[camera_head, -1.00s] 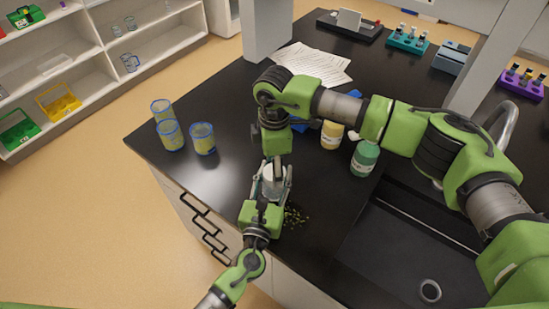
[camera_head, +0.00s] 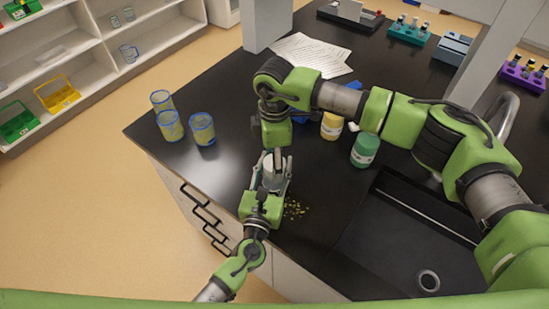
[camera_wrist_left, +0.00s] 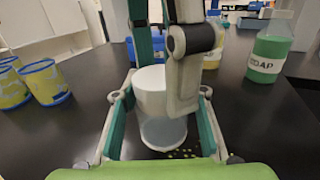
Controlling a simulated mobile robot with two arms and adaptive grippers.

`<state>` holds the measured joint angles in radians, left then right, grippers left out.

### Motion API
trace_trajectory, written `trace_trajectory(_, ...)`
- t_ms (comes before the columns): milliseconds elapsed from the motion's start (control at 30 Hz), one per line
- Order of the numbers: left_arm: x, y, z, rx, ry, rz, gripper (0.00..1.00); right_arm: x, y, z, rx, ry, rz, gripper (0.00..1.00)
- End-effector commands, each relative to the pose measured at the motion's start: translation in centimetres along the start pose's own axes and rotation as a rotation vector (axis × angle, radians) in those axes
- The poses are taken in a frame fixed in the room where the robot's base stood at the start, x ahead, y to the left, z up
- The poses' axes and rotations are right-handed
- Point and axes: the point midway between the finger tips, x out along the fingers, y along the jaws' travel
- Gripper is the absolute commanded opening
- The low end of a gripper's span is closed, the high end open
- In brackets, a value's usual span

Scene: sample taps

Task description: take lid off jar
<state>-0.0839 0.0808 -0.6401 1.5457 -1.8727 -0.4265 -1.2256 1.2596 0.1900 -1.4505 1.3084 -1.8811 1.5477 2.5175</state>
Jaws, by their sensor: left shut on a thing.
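In the left wrist view a small jar with a clear, frosted body (camera_wrist_left: 163,132) stands between my left fingers, with its broad white lid (camera_wrist_left: 150,84) on top. My left gripper (camera_head: 272,165) is shut on the jar from the near side, close to the counter's front edge. My right gripper (camera_head: 276,152) reaches down from above onto the lid. In the left wrist view one right finger overlaps the lid's right side. The other right finger is not clear, so its grip on the lid cannot be told.
Small yellow-green bits (camera_head: 294,209) lie on the black counter beside the jar. Several blue-rimmed beakers (camera_head: 202,129) stand at left. A green soap bottle (camera_head: 365,150) and a yellow bottle (camera_head: 331,125) stand right of the arms. A sink (camera_head: 415,230) is at front right.

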Motion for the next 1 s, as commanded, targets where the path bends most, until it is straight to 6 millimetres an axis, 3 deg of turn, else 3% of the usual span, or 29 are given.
trace_trajectory(167, 0.0, 0.0, 0.0, 0.000, -0.001, 0.000, 0.00, -0.9, 0.1, 0.0, 0.000, 0.001, 0.001, 0.61)
trace_trajectory(433, 0.0, 0.0, 0.0, 0.000, 0.000, 0.000, 0.00, -4.3, 0.0, 0.0, -0.001, 0.000, 0.001, 0.61)
trace_trajectory(667, 0.0, 0.0, 0.0, 0.000, 0.000, 0.000, 0.00, -4.5, 0.0, 0.0, 0.000, 0.000, 0.000, 0.61)
trace_trajectory(700, 0.0, 0.0, 0.0, 0.000, 0.000, 0.000, 0.47, -4.5, 0.0, 0.0, 0.000, 0.000, 0.000, 0.61)
trace_trajectory(733, 0.0, 0.0, 0.0, 0.000, 0.000, 0.000, 0.55, -4.5, 0.0, 0.0, 0.000, 0.000, 0.000, 0.61)
trace_trajectory(767, 0.0, 0.0, 0.0, 0.000, 0.000, 0.000, 0.59, -4.5, 0.0, 0.0, 0.000, 0.000, 0.000, 0.61)
trace_trajectory(1000, 0.0, 0.0, 0.0, 0.000, 0.000, 0.000, 0.59, -4.5, 0.0, 0.0, 0.000, 0.000, 0.000, 0.61)
